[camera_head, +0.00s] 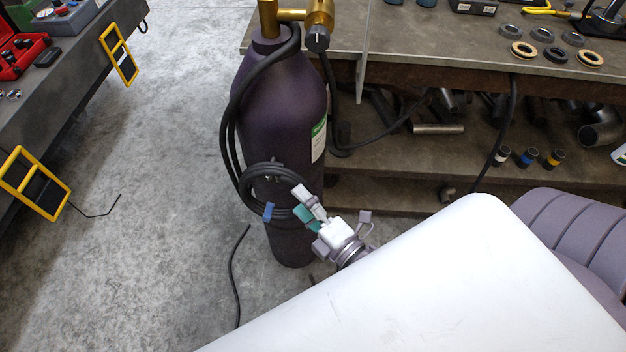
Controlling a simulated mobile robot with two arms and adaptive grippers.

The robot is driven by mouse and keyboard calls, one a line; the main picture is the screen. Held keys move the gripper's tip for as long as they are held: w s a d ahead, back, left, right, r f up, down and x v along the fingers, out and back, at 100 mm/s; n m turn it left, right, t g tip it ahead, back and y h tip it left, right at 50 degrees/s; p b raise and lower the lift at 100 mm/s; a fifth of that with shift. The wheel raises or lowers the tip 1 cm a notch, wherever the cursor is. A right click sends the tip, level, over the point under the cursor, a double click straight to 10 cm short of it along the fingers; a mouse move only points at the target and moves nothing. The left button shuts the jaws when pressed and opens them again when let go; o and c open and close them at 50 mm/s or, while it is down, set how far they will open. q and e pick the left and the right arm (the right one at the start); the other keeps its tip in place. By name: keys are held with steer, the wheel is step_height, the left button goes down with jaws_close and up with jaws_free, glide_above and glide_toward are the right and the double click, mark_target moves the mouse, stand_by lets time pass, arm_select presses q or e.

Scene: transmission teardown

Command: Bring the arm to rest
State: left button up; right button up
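My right gripper (304,204) is in the middle of the head view, pointing up and left, with grey-white links and a teal part by its fingers. It appears in front of the lower part of the dark purple gas cylinder (280,110). The frame does not show whether it touches the cylinder or its hose. I see no object in its fingers, but their spread is too small and overlapped to tell. My own large white arm link (470,285) covers the lower right and hides part of the wrist. My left gripper is not in view.
A black hose (240,178) hangs coiled on the cylinder. A workbench (415,48) with rings and tools stands at the upper right, its lower shelf (390,183) holding metal parts. Another bench (62,85) with a red box (22,52) is at left. Bare concrete floor (160,200) lies between.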

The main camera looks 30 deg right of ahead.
steer(key=s+d+f+m+g+h, duration=0.1)
steer(key=s+f+m+g, duration=0.35)
steer(key=f, duration=0.95)
steer(key=s+f+m+g+h, duration=0.1)
steer(key=s+f+m+g, duration=0.3)
steer(key=f, duration=1)
steer(key=s+d+f+m+g+h, duration=0.1)
steer(key=s+f+m+g, duration=0.3)
steer(key=s+f, duration=0.5)
steer(key=s+d+f+m+g, duration=0.4)
steer(key=s+f, duration=0.6)
steer(key=s, duration=0.3)
steer(key=shift+s+d+m+h, duration=0.2)
steer(key=shift+m+h, duration=0.2)
steer(key=shift+m, duration=0.35)
steer(key=shift+g, duration=0.25)
stand_by(0.6)
